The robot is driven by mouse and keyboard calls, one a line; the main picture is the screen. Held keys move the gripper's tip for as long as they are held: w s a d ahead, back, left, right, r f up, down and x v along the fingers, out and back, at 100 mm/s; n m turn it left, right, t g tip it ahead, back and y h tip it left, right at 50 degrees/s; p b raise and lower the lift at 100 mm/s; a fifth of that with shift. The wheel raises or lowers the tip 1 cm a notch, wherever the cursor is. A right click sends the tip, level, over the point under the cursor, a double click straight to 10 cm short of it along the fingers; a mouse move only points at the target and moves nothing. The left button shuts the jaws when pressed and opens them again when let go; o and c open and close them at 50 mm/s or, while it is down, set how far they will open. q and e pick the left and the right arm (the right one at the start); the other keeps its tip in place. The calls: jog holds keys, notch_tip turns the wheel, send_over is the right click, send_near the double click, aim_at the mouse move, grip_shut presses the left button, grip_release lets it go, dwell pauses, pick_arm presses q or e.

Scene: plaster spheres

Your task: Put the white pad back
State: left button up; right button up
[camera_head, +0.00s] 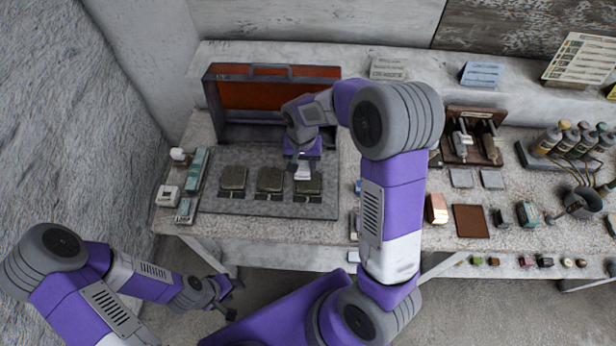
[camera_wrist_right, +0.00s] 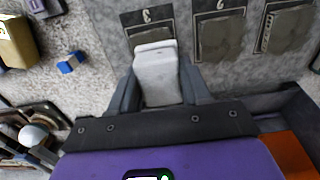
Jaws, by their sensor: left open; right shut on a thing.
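My right gripper (camera_head: 303,168) is shut on the white pad (camera_wrist_right: 157,72), which lies between its two fingers in the right wrist view. In the head view the white pad (camera_head: 303,174) shows as a small pale block under the gripper, over or near the right-hand dark square block (camera_head: 310,186). Whether it touches that block cannot be told. My left gripper (camera_head: 228,299) is open and empty, low in front of the table.
A grey board (camera_head: 250,208) carries three dark square blocks in a row. An open case with an orange inside (camera_head: 270,95) stands behind it. A teal and white device (camera_head: 198,170) is to the left. Bottles (camera_head: 560,138) and small items crowd the right side.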

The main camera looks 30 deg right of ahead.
jog(key=w+d+m+b, duration=0.1)
jog(key=d+m, duration=0.2)
jog(key=d, duration=0.9)
jog(key=m+b, duration=0.2)
send_over(358, 166)
notch_tip(358, 166, down, 6)
jog(key=shift+w+f, duration=0.15)
jog(key=shift+f, duration=0.05)
notch_tip(358, 166, down, 4)
jog(key=shift+a+r, duration=0.1)
jog(key=shift+r, duration=0.1)
jog(key=shift+f, duration=0.25)
